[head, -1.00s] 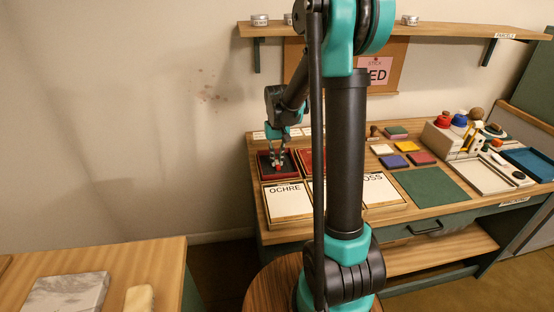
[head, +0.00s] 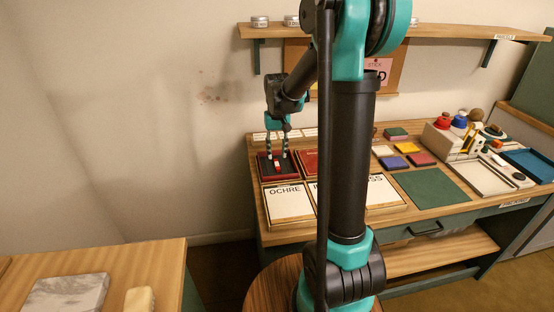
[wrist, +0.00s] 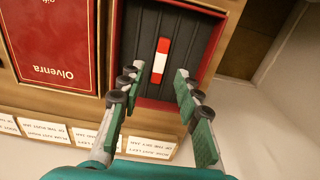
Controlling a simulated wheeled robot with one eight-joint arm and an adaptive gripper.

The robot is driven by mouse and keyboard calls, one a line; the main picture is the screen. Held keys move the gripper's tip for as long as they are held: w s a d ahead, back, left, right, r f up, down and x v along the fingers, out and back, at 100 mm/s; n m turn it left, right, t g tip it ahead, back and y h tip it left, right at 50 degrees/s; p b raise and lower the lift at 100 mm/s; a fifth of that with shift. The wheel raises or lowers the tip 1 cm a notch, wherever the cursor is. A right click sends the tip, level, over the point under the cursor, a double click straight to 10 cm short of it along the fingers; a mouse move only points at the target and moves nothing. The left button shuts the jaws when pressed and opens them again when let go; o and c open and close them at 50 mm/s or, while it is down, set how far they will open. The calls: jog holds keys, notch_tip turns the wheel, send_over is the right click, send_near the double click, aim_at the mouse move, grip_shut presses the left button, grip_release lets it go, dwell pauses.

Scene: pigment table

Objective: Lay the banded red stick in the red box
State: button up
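The banded red stick (wrist: 162,60), red with a white band in its middle, lies on the dark ribbed lining of the open red box (wrist: 206,42). In the head view the stick (head: 278,168) is a small red and white shape in the red box (head: 265,173) at the table's left end. My gripper (wrist: 170,76) is open and empty above the box, its two fingers apart on either side of the stick's near end in the picture. In the head view my gripper (head: 277,155) hangs above the stick.
A closed red box lid or box marked Olvenra (wrist: 50,40) lies beside the open box. A box marked OCHRE (head: 287,201) stands in front. Small white cards (wrist: 150,148) line the back edge. The wall is close behind; a green mat (head: 430,188) lies to the right.

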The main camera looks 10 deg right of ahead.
aim_at(277, 164)
notch_tip(277, 164, up, 8)
jog(key=shift+f, duration=0.1)
dwell(0.7)
